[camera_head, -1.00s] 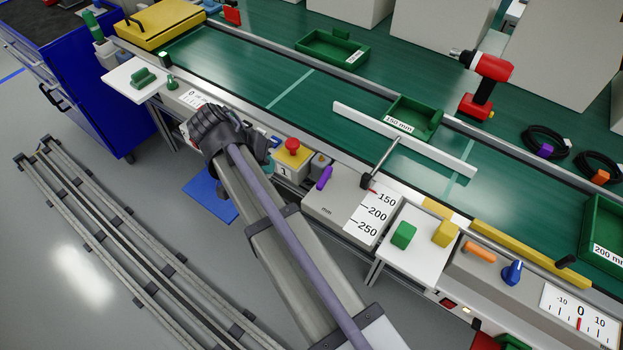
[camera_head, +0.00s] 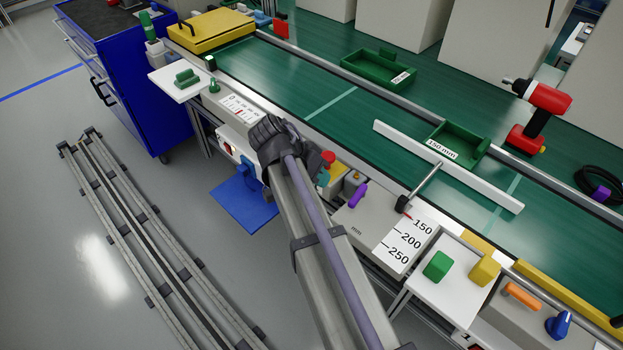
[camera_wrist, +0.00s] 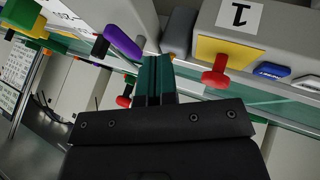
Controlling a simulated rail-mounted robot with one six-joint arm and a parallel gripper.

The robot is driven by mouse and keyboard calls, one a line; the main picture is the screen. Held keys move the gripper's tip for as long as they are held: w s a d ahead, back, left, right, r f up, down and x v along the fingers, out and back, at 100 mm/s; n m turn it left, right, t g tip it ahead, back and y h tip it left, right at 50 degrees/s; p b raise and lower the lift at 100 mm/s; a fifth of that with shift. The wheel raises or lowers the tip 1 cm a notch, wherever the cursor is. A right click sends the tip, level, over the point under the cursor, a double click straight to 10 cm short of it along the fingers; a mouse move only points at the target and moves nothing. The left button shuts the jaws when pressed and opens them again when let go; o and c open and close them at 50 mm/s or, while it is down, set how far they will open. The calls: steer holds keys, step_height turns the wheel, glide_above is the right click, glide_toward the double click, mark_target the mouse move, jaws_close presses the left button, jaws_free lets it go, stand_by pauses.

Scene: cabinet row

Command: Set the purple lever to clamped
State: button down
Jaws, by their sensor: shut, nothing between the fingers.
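The purple lever (camera_head: 357,194) stands on a grey unit (camera_head: 368,220) with a millimetre scale, at the front edge of the green bench. It leans up and to the right in the head view. In the wrist view the purple lever (camera_wrist: 122,42) lies just left of my gripper's fingertips (camera_wrist: 153,62). My gripper's teal fingers are shut and empty, and a gap shows between them and the lever in the picture. In the head view my arm hides most of the gripper, left of the lever.
A box with a red button (camera_head: 327,157) and yellow panel stands left of the lever, close to my gripper; the button also shows in the wrist view (camera_wrist: 215,75). A white shelf (camera_head: 455,288) holds green and yellow blocks.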

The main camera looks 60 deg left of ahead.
mark_target(357, 199)
steer(key=w+d+f+b, duration=0.1)
steer(key=w+d+f, duration=0.1)
steer(key=w+d, duration=0.1)
steer(key=shift+w+d+f, duration=0.25)
steer(key=shift+w+d, duration=0.15)
steer(key=shift+d, duration=0.2)
